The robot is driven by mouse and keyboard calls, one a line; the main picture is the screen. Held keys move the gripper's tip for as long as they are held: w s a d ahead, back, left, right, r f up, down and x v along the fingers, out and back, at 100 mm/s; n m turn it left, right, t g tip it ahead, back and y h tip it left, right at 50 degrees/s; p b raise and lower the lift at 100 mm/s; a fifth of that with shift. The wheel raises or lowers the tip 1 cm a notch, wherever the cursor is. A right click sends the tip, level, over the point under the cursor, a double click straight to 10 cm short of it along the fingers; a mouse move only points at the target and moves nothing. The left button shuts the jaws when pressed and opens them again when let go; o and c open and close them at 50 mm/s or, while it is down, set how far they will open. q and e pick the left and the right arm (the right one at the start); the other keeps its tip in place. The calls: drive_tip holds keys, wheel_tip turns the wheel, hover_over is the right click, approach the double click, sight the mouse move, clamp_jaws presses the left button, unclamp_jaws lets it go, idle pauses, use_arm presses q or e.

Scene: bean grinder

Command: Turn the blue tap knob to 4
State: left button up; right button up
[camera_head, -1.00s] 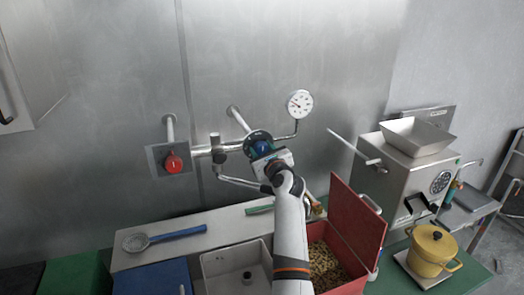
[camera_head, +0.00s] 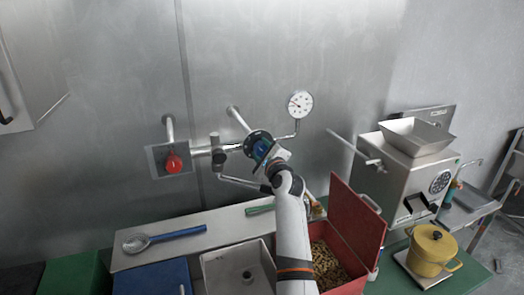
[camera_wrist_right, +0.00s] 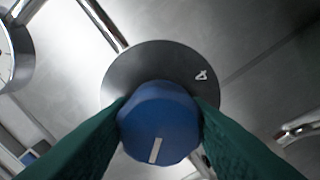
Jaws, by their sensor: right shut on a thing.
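The blue tap knob (camera_head: 261,148) sits on a dark round dial plate on the wall pipework. My right gripper (camera_head: 267,153) is shut on it, reaching up from below. In the right wrist view, the blue knob (camera_wrist_right: 158,118) is between my two green fingers, which press its sides. Its white pointer mark (camera_wrist_right: 155,150) lies at the lower edge of the knob. The figure 4 (camera_wrist_right: 201,75) shows on the upper right of the dark dial plate (camera_wrist_right: 140,62). The fingers hide the sides and lower part of the plate. My left gripper is not in view.
A red knob (camera_head: 173,162) is left of the blue one on the same pipe. A pressure gauge (camera_head: 300,104) stands to the right. A grinder (camera_head: 400,165) is at right.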

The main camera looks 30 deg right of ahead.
drive_tip(key=n, duration=0.3)
drive_tip(key=shift+r+n, duration=0.1)
drive_tip(key=shift+n, duration=0.3)
drive_tip(key=n, duration=0.3)
drive_tip(key=shift+n, duration=0.3)
drive_tip(key=n, duration=0.3)
drive_tip(key=shift+n, duration=0.4)
drive_tip(key=n, duration=0.3)
drive_tip(key=shift+n, duration=0.3)
drive_tip(key=n, duration=0.6)
drive_tip(key=shift+r+b, duration=0.1)
drive_tip(key=shift+b, duration=0.25)
drive_tip(key=n, duration=0.5)
drive_tip(key=shift+r+n, duration=0.1)
drive_tip(key=shift+n, duration=0.2)
